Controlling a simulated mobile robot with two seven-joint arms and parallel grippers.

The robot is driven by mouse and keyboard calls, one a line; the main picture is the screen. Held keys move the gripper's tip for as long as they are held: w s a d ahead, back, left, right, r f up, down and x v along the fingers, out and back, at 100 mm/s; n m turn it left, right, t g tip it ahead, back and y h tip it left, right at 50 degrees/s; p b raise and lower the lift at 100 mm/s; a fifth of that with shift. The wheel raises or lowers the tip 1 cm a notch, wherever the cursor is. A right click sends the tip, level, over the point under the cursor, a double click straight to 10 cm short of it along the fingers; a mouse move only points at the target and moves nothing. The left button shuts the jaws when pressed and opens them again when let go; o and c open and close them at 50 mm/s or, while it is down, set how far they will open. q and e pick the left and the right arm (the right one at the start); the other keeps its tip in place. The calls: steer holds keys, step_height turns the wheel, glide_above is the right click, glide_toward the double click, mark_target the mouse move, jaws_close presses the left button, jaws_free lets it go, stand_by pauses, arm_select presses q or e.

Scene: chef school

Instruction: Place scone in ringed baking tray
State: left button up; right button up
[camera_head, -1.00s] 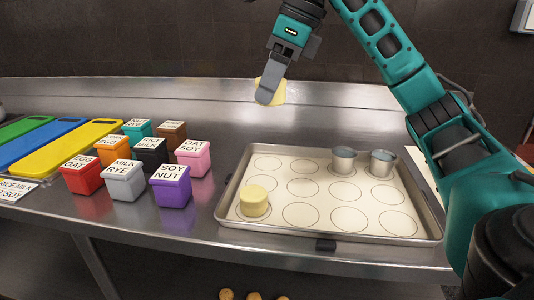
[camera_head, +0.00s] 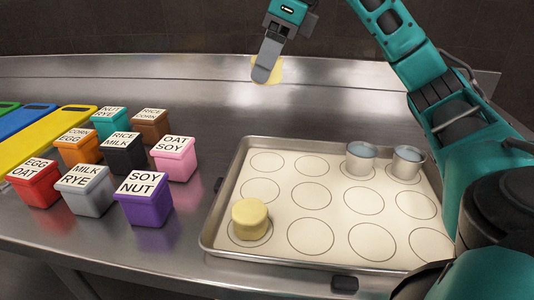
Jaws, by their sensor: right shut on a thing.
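My right gripper (camera_head: 265,72) is shut on a pale yellow scone (camera_head: 276,73), held above the steel counter behind the tray. The fingers hide part of the scone. The baking tray (camera_head: 208,228) lies on the counter below and to the right, its light sheet printed with rings. Another yellow scone (camera_head: 250,218) sits on the front left ring of the tray. My left gripper is not in view.
Two metal cups (camera_head: 361,158) (camera_head: 406,162) stand on the tray's back right rings; the other rings are bare. Labelled boxes, such as the purple one (camera_head: 146,202), stand left of the tray. Cutting boards (camera_head: 45,142) lie far left. The counter (camera_head: 215,100) behind the tray is clear.

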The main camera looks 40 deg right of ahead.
step_height(320, 180, down, 12)
steer(key=b, duration=0.4)
steer(key=shift+f, duration=0.15)
step_height(320, 180, down, 4)
steer(key=shift+b, duration=0.8)
steer(key=shift+f, duration=0.3)
steer(key=o, duration=1.1)
steer(key=shift+f, duration=0.1)
